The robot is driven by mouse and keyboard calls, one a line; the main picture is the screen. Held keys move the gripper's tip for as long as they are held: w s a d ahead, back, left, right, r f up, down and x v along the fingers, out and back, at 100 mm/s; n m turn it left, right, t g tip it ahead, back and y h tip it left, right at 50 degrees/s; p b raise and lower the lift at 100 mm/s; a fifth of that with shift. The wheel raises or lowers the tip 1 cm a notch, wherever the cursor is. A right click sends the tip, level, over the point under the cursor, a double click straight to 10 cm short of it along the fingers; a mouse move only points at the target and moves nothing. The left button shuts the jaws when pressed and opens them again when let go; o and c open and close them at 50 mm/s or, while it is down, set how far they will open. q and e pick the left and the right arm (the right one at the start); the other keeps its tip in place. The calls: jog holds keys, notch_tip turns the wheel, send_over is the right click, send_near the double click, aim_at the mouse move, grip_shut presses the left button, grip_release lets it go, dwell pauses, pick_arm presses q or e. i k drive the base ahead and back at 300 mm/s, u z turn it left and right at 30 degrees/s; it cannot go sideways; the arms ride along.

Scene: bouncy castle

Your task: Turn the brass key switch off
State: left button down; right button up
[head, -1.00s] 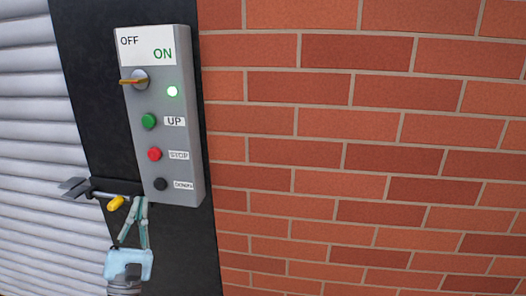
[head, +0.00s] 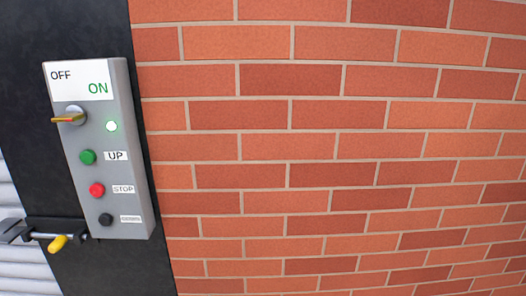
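The brass key switch (head: 70,117) sits on a round metal collar near the top left of the grey control box (head: 135,170), in the head view. Its brass handle lies about level and points left. The label plate (head: 84,80) above it reads OFF on the left and ON in green on the right. Neither of my grippers is in the picture.
Green UP (head: 88,157), red STOP (head: 97,190) and black (head: 106,220) buttons run down the box below the switch. A bolt with a yellow knob (head: 57,243) sticks out below left. Bare brick wall (head: 330,150) fills the right.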

aim_at(75, 114)
jog(key=u, duration=1.6)
